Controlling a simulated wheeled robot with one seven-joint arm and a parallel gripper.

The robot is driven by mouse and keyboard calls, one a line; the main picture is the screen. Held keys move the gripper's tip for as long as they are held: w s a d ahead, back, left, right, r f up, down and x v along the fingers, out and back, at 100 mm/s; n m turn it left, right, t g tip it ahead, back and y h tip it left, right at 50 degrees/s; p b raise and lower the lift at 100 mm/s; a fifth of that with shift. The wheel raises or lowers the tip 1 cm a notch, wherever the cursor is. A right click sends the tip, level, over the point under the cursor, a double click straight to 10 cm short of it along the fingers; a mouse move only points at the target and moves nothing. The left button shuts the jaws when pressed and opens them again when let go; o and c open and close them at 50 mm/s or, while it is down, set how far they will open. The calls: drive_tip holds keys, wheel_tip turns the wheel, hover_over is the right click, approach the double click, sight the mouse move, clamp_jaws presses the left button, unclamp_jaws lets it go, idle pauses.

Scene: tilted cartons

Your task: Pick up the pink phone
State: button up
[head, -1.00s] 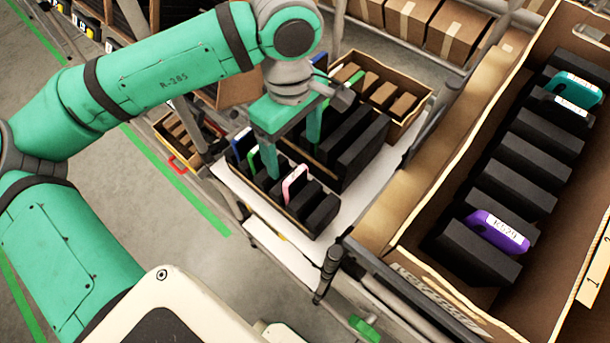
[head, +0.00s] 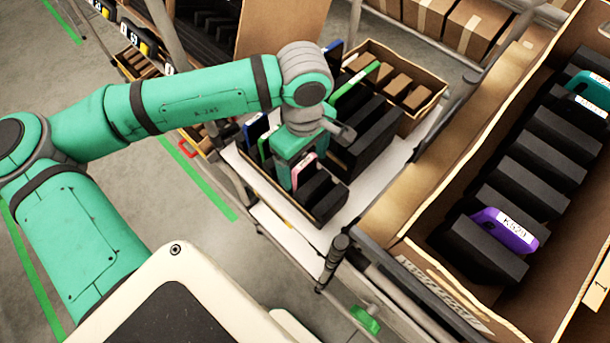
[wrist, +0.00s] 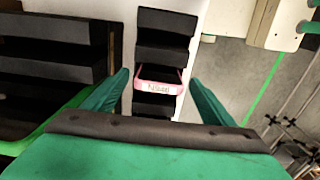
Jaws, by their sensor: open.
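The pink phone (head: 304,168) stands on edge between black foam slots in a carton on the white shelf. In the wrist view the pink phone (wrist: 159,88) shows its pink rim and a white label, in the middle of the picture and beyond the fingers. My gripper (head: 290,170) is above the carton, right by the phone, and hides part of it in the head view. In the wrist view my gripper (wrist: 160,95) is open, with one green finger on each side of the phone and a gap to both.
A blue phone (head: 256,128) and a green phone (head: 264,150) stand in slots close by. Larger black foam blocks (head: 362,140) are right of my gripper. A big carton (head: 405,240) with a purple phone (head: 505,230) and a teal phone (head: 590,90) fills the right side.

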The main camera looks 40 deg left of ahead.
drive_tip(key=c, duration=1.1)
drive_tip(key=shift+w+r, duration=0.1)
drive_tip(key=shift+r, duration=0.05)
